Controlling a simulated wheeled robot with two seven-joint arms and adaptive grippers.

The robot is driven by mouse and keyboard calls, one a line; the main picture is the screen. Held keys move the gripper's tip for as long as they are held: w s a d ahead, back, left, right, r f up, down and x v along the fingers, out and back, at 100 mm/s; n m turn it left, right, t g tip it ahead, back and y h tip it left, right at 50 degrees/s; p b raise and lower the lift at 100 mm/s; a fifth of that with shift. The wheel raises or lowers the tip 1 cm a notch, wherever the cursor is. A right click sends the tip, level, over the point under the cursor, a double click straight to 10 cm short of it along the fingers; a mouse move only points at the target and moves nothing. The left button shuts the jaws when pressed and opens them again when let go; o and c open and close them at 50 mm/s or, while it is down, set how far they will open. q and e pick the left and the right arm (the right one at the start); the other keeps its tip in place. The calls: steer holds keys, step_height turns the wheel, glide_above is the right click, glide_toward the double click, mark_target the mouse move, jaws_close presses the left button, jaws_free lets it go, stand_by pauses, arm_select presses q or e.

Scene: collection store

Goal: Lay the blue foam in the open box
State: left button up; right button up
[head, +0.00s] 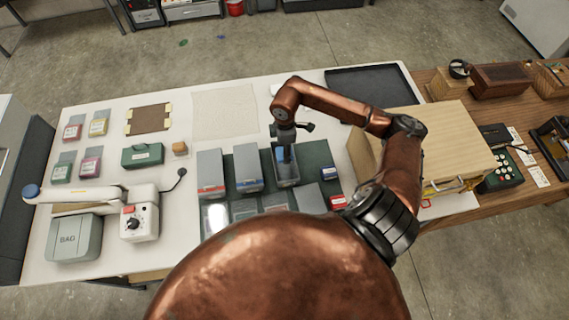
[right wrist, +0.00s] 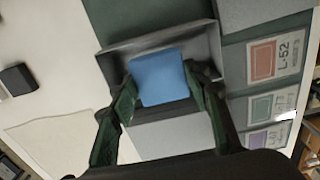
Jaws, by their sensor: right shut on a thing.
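The open grey box (head: 294,172) stands on the dark green mat (head: 318,153) in the head view, below my right gripper (head: 286,150). In the right wrist view the blue foam (right wrist: 160,76) is a small block between the two fingers of my right gripper, which is shut on it. The grey walls of the box (right wrist: 207,42) show around the far side and right of the foam. The foam is at or inside the opening; I cannot tell whether it touches the bottom. My left gripper is not in view.
Closed grey boxes with red (head: 211,170) and blue (head: 247,168) labels stand left of the open box. A large wooden box (head: 440,140) stands to the right. A black tray (head: 365,85) lies at the back. A white device (head: 139,215) stands at the left.

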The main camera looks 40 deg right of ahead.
mark_target(285, 166)
step_height(285, 166, down, 8)
steer(key=shift+s+r+p, duration=0.1)
steer(key=shift+r+p, duration=0.05)
steer(key=shift+p, duration=0.4)
steer(key=shift+f, duration=0.35)
steer(key=shift+f, duration=0.15)
steer(key=o, duration=0.8)
